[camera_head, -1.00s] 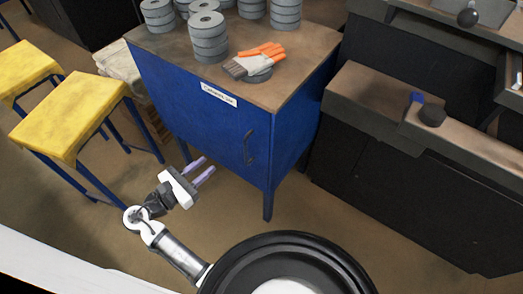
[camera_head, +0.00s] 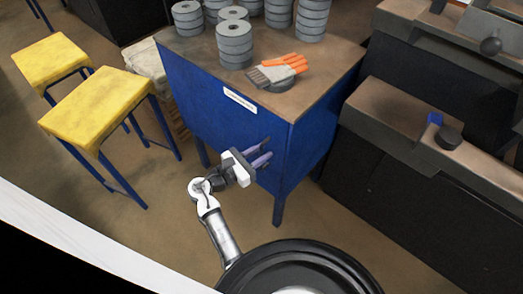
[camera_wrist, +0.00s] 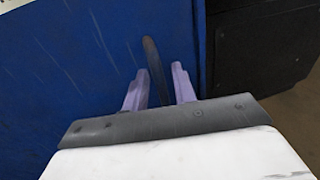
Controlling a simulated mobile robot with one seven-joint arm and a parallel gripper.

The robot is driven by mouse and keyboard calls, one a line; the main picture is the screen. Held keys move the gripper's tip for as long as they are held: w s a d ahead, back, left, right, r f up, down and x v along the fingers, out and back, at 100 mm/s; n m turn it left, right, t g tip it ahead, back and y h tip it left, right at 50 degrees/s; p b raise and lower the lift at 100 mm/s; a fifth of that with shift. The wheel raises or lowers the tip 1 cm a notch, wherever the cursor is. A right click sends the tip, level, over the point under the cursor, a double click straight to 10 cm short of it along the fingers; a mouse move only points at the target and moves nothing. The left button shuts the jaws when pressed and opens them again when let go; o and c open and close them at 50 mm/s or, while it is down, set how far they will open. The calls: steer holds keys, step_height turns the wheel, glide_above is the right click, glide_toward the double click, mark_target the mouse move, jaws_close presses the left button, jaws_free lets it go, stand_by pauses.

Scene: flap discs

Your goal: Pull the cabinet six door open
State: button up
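The blue cabinet (camera_head: 205,92) stands ahead of me with a white label (camera_head: 240,100) near the top of its front; the label text is too small to read. Its front door looks shut. My gripper (camera_head: 264,154) is at the right part of the door front, in front of the handle, which it mostly hides in the head view. In the wrist view, the dark upright handle (camera_wrist: 155,72) shows between the two purple fingers of my gripper (camera_wrist: 159,82). The fingers are apart, one on each side of the handle, with gaps visible.
Stacks of grey discs (camera_head: 235,45) and an orange and grey glove (camera_head: 282,68) lie on the cabinet top. Yellow stools (camera_head: 98,102) stand to the left. A dark machine bench (camera_head: 420,190) stands to the right. Bare floor (camera_head: 330,235) shows before the cabinet.

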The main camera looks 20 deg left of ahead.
steer(key=shift+w+d, duration=0.15)
steer(key=shift+w, duration=0.1)
jaws_close()
stand_by(0.3)
